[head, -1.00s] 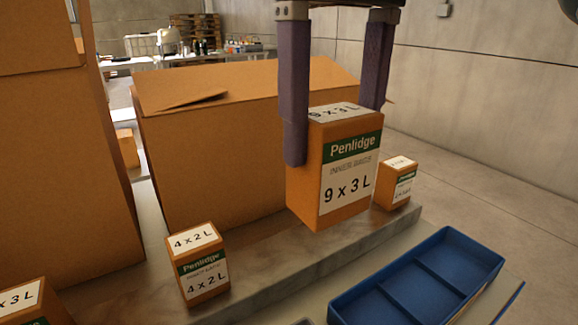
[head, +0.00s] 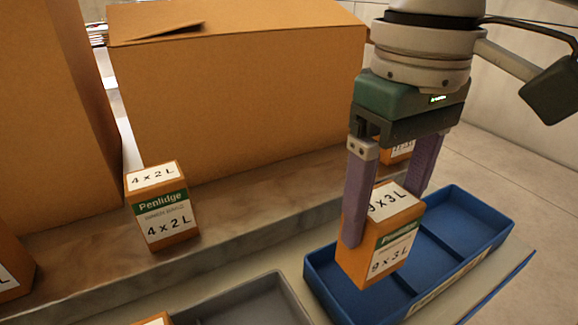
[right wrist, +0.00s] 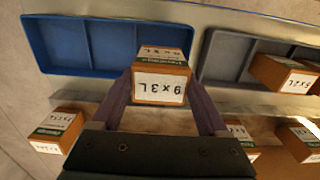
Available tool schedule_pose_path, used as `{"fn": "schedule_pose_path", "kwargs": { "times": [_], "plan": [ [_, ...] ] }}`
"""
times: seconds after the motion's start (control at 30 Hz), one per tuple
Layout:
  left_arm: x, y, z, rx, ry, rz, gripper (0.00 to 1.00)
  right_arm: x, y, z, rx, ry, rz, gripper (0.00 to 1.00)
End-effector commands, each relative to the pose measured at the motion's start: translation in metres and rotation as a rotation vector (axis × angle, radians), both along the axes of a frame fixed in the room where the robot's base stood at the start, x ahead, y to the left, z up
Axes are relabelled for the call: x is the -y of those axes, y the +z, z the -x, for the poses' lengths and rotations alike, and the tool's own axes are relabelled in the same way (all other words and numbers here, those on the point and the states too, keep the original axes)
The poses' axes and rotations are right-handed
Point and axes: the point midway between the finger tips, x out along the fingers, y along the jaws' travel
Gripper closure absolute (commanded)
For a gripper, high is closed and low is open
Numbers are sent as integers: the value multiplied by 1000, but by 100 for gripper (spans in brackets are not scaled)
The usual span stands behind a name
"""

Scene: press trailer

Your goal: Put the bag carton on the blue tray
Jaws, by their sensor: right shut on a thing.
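My right gripper (head: 388,218) is shut on an orange-brown carton (head: 365,262) with white and green labels reading "Penlidge" and "9 x 3 L". It holds the carton upright over the near left end of the blue tray (head: 490,205). The carton hides part of that end compartment, and I cannot tell whether it touches the tray. In the right wrist view the carton (right wrist: 160,88) sits between the fingers, overlapping the right end of the blue tray (right wrist: 65,45). The tray's other compartments look empty. My left gripper is not in view.
A grey tray (head: 265,292) lies left of the blue one; the right wrist view shows cartons (right wrist: 268,72) in it. A "4 x 2 L" carton (head: 162,205) stands on the marble-like ledge (head: 85,250). Another small carton (head: 398,150) is behind my gripper. Large boxes (head: 235,85) fill the back.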

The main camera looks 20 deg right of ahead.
Motion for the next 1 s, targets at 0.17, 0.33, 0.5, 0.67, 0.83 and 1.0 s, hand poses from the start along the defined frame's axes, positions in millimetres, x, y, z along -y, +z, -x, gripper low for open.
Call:
{"fn": "schedule_pose_path", "kwargs": {
  "times": [0.17,0.33,0.5,0.67,0.83,1.0],
  "plan": [
    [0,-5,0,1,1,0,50,0,-21,1,-3,1,1,88],
    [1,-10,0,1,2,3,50,0,-45,0,-1,0,1,88],
    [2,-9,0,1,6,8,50,0,-47,0,2,1,0,88],
    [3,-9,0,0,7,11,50,0,-47,0,1,1,0,88],
    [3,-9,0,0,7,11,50,0,-50,0,0,1,0,14],
    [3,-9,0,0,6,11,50,0,-50,0,1,1,0,0]
  ]
}}
